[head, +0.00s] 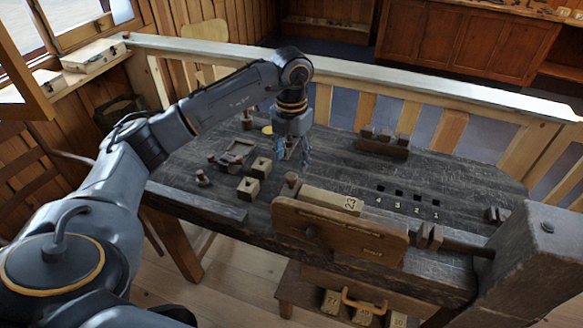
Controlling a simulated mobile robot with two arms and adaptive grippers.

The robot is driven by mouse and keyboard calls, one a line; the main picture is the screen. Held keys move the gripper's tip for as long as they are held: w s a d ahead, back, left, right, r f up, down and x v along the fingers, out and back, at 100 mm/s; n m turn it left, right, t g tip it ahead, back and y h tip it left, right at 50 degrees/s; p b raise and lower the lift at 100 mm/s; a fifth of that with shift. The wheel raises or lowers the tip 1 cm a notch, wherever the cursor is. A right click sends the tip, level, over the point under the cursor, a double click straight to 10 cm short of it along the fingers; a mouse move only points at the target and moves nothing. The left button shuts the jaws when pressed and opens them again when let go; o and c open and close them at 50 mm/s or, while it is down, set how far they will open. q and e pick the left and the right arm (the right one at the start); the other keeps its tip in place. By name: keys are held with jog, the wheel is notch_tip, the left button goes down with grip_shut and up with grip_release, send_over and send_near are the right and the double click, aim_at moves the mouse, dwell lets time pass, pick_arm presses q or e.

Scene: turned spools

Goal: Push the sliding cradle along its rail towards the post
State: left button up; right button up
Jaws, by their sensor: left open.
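A small dark wooden piece (236,153) with raised sides sits on the left of the workbench and looks like the cradle. Its rail cannot be made out clearly. A short turned peg (203,178) stands in front and left of it, and another upright peg (247,120) stands behind it. I cannot tell which is the post. My left gripper (291,154) points down over the bench, to the right of the cradle and apart from it. It is open, and no object shows in it. My right gripper is out of view.
Two pale blocks with dark holes (254,178) stand between the cradle and the bench's front edge. A front vise (330,230) with a block marked 23 (332,201) is at the front. A dark rack (383,143) stands at the back. Numbered square holes lie right of centre.

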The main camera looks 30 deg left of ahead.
aim_at(291, 175)
pick_arm(q)
jog(key=shift+f+p, duration=0.6)
jog(key=shift+f, duration=2.2)
grip_shut()
